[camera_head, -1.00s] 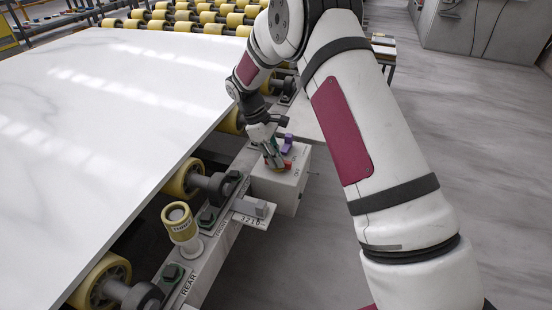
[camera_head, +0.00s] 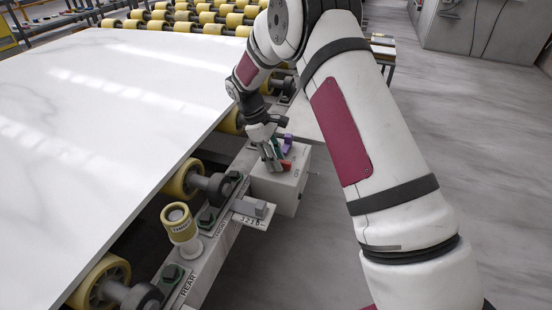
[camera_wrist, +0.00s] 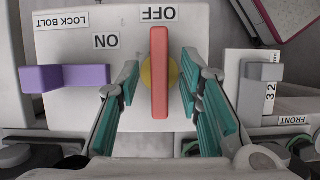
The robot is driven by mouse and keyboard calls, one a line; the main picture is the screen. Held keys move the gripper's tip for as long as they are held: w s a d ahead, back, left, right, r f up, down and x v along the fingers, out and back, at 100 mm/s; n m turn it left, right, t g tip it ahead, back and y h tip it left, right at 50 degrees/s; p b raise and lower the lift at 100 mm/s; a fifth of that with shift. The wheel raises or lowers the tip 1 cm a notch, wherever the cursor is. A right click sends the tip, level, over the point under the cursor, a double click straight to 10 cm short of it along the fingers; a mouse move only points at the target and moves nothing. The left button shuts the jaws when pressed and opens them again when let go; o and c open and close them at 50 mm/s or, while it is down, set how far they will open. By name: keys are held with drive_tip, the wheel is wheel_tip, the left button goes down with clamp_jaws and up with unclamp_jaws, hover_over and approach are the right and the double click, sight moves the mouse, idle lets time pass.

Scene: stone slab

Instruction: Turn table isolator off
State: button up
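The isolator's red handle (camera_wrist: 159,75) sits on a yellow round hub (camera_wrist: 174,72) on a pale box (camera_wrist: 215,30). In the wrist view it stands upright, its far end by the OFF label (camera_wrist: 158,13); the ON label (camera_wrist: 106,41) is to its left. My gripper (camera_wrist: 159,88) is open, with one teal-padded finger on each side of the handle and gaps between. In the head view my gripper (camera_head: 274,163) is over the box (camera_head: 277,188), where the red handle (camera_head: 287,165) is partly hidden.
A purple lever (camera_wrist: 65,78) labelled LOCK BOLT is left of the handle. A grey block (camera_wrist: 264,72) on a numbered plate is to the right. In the head view, the white slab (camera_head: 90,130) lies on yellow rollers; floor on the right is clear.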

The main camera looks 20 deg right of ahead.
drive_tip(key=v, duration=1.1)
drive_tip(key=shift+a+r, duration=0.15)
drive_tip(key=shift+r, duration=0.25)
drive_tip(key=s+d+r+m+t+y, duration=0.1)
drive_tip(key=s+d+r+m, duration=0.15)
drive_tip(key=s+r, duration=0.75)
drive_tip(key=s+d+r+m+t+y, duration=0.1)
drive_tip(key=s+d+r+m, duration=0.15)
drive_tip(key=s+r, duration=0.7)
drive_tip(key=s+f+m+t+y, duration=0.1)
drive_tip(key=s+f+m, duration=0.2)
drive_tip(key=s, duration=1)
drive_tip(key=s+f+m+t+y, duration=0.1)
drive_tip(key=s+f+m, duration=0.2)
drive_tip(key=s, duration=0.9)
wheel_tip(320, 180, up, 16)
drive_tip(key=t+p, duration=0.3)
drive_tip(key=p, duration=1.1)
drive_tip(key=shift+a, duration=0.2)
drive_tip(key=shift+w, duration=0.2)
